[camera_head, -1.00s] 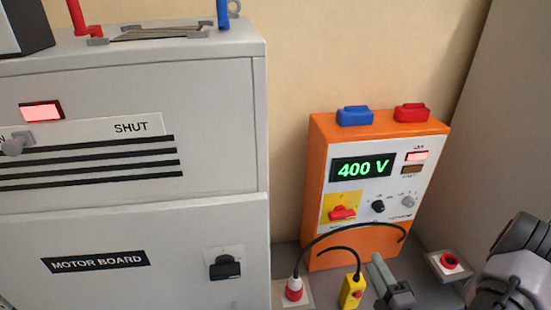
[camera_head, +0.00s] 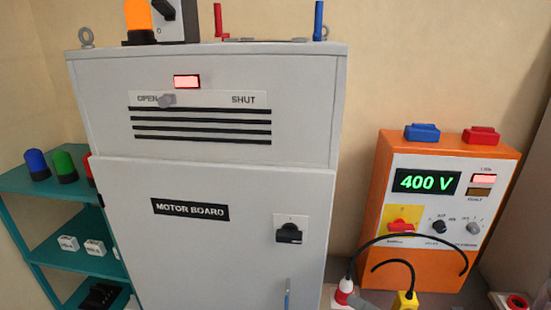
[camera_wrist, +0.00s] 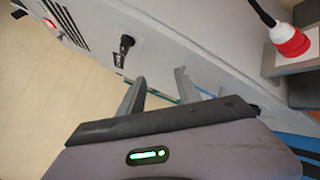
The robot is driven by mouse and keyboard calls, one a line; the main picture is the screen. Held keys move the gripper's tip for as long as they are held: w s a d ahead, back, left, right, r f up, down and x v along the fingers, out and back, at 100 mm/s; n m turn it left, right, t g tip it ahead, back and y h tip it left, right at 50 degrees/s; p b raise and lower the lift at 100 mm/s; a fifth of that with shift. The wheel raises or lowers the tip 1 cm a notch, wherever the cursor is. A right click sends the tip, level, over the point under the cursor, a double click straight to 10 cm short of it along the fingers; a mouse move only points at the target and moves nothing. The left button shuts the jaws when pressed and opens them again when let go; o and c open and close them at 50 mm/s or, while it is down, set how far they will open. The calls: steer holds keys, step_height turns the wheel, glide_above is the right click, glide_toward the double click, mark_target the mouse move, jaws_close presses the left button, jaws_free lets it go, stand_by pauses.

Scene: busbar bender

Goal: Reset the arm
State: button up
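My gripper (camera_wrist: 158,88) shows in the wrist view with its two grey fingers apart and nothing between them. It points toward the front of the grey motor board cabinet (camera_wrist: 175,45), whose black rotary handle (camera_wrist: 124,48) shows beyond the fingers. I cannot tell the distance to the cabinet. In the head view the cabinet (camera_head: 250,190) stands in the middle with its door closed. My gripper is not clearly seen in the head view.
An orange tester (camera_head: 371,225) reading 400 V stands at the right. A red and white plug (camera_head: 343,293) and a yellow connector (camera_head: 404,301) sit before it; the plug also shows in the wrist view (camera_wrist: 290,40). A teal shelf (camera_head: 42,182) with lamps is at the left.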

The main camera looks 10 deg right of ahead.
steer(key=s+a+f+n+g+y+b, duration=0.1)
steer(key=s+a+f+n+g+b, duration=0.15)
steer(key=a+n+g, duration=0.3)
steer(key=s+a+f+n+g+y+b, duration=0.1)
steer(key=s+a+n+g+b, duration=0.2)
steer(key=a+n, duration=0.35)
steer(key=s+f+n+h+b, duration=0.1)
steer(key=s+n+h+b, duration=0.2)
steer(key=n, duration=0.8)
steer(key=s+f+n+h+b, duration=0.2)
steer(key=n+h+b, duration=0.4)
steer(key=n, duration=0.5)
steer(key=shift+s+a+h, duration=0.4)
steer(key=shift+s+h, duration=0.3)
steer(key=shift+h, duration=0.2)
steer(key=shift+t, duration=0.25)
